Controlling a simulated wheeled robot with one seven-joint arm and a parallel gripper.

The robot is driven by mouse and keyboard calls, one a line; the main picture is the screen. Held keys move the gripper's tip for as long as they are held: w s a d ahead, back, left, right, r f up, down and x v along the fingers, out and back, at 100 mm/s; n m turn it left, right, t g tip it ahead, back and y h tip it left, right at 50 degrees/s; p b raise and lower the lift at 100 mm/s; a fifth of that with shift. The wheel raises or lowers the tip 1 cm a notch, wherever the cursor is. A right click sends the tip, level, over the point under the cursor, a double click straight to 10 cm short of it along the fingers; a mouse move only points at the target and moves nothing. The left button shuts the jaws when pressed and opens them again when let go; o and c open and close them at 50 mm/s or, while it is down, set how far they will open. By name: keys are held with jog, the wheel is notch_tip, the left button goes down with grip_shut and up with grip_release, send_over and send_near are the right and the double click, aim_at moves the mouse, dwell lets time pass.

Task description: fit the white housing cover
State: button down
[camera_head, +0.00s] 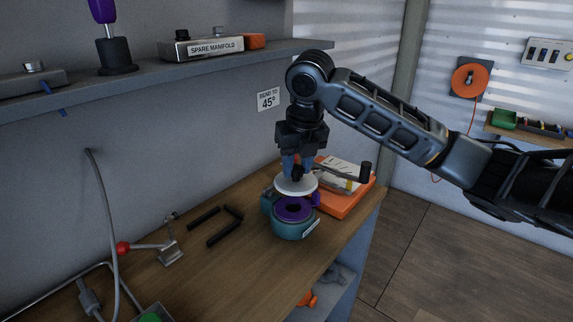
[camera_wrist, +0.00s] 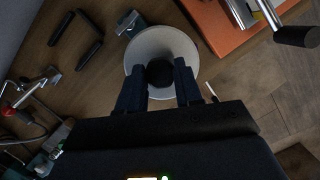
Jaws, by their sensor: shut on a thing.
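The white housing cover (camera_head: 296,187) is a round disc with a dark knob on top. My gripper (camera_head: 297,172) points down and is shut on the cover's knob. In the wrist view the cover (camera_wrist: 142,50) lies below the two fingers (camera_wrist: 160,78), with the black knob between them. The teal housing (camera_head: 290,228) stands on the bench with a purple ring (camera_head: 292,209) in its top opening. The cover is held just above the housing, slightly toward its back, and appears apart from it. In the wrist view the cover hides most of the housing.
An orange tray (camera_head: 345,205) with papers and a black-handled crank (camera_head: 365,170) lies close to the right. Black bent rods (camera_head: 224,237) and a red-knobbed clamp (camera_head: 168,250) lie left on the wooden bench (camera_head: 262,270). A shelf (camera_head: 150,78) runs along the wall.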

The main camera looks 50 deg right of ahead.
aim_at(295, 183)
jog(key=shift+w+a, duration=0.2)
jog(key=shift+a, duration=0.2)
jog(key=shift+s+f+b, duration=0.1)
jog(key=shift+f+b, duration=2.25)
jog(key=shift+f, duration=0.55)
jog(key=shift+f+b, duration=0.5)
jog(key=shift+f, duration=0.1)
jog(key=c, duration=0.7)
grip_release()
jog(key=shift+r, duration=0.2)
